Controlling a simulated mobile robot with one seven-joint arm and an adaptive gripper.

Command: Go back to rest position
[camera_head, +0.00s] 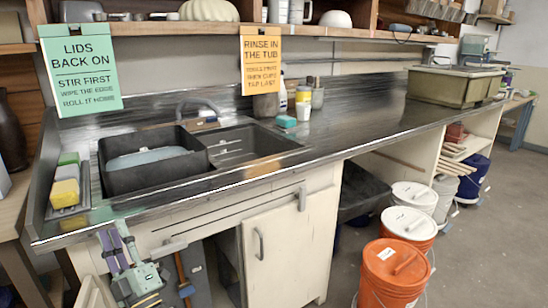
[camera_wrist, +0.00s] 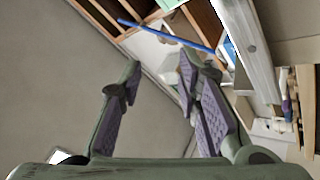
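My gripper (camera_head: 115,232) is low at the left in the head view, in front of the sink counter and below its front edge. In the wrist view my gripper (camera_wrist: 160,75) shows two green fingers with purple pads, spread apart with nothing between them. The near orange bucket (camera_head: 388,292) stands on the floor with an orange lid. Behind it stand another orange bucket (camera_head: 416,243) with a white lid and a white bucket (camera_head: 440,205). None of these buckets is near my gripper.
The dark counter (camera_head: 370,115) holds a black tub (camera_head: 150,170) by the sink, sponges (camera_head: 66,190) at the left and an olive bin (camera_head: 450,87) at the right. A cabinet door (camera_head: 285,255) is below. Open floor (camera_head: 500,250) lies at the right.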

